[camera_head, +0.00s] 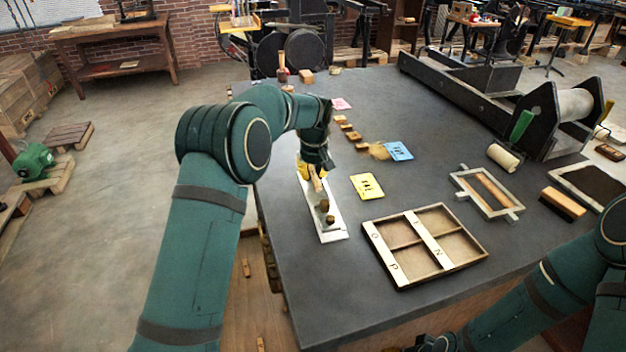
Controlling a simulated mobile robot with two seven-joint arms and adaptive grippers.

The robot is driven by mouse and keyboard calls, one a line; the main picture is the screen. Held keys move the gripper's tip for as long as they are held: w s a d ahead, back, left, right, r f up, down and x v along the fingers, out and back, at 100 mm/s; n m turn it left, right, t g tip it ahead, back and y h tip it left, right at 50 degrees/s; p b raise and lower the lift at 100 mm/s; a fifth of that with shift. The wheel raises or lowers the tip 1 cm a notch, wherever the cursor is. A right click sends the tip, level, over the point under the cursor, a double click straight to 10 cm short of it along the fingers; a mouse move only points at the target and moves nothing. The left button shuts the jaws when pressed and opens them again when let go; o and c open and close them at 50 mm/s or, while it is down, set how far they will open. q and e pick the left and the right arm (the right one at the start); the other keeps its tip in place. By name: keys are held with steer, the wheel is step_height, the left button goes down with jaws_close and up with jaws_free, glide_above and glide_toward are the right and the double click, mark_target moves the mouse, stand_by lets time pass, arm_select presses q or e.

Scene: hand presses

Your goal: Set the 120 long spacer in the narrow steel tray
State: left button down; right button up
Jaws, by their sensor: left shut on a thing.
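The narrow steel tray (333,236) lies lengthwise near the table's left edge. Two short brown wooden pieces show in its near half, one (325,205) behind the other (330,219). My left gripper (312,167) is over the tray's far end, pointing down. It is shut on a slim light-wood piece, which looks like the long spacer (316,182); I cannot read a number on it. Whether this piece touches the tray is unclear. My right gripper (436,343) is partly cut off at the bottom edge, and its fingers cannot be made out.
A wooden compartment case (447,272) lies right of the tray. A yellow card (367,187), a blue card (398,151) and several small wooden blocks (353,136) lie beyond. A framed form (487,192) and a roller press (545,118) are at right. The table between tray and case is clear.

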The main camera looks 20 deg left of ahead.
mark_target(314, 176)
arm_select(q)
steer(key=shift+f, duration=1)
steer(key=shift+f, duration=0.2)
steer(key=c, duration=1)
jaws_free()
steer(key=shift+r, duration=0.1)
step_height(314, 176, up, 12)
steer(key=s+p, duration=0.1)
steer(key=p, duration=0.1)
steer(key=shift+d, duration=0.4)
